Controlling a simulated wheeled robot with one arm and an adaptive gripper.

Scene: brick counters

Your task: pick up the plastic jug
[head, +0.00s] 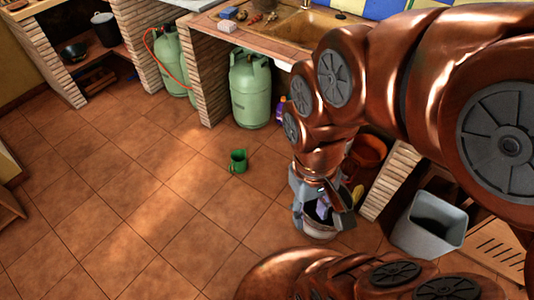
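A small green jug (237,161) with a handle stands upright on the tiled floor near the middle of the head view. It looks like the plastic jug. My gripper (320,212) points down at the right of the jug, clearly apart from it. A pale, rounded container (314,231) shows under and behind the fingers. I cannot tell whether the gripper touches that container, or whether the fingers are open or shut. My arm hides part of the area behind the gripper.
Green gas cylinders (250,88) stand under the counter, with a purple bottle (280,108) beside them. An orange-brown pot (369,152) and a grey bin (430,224) are at the right. The tiled floor left of the jug is clear.

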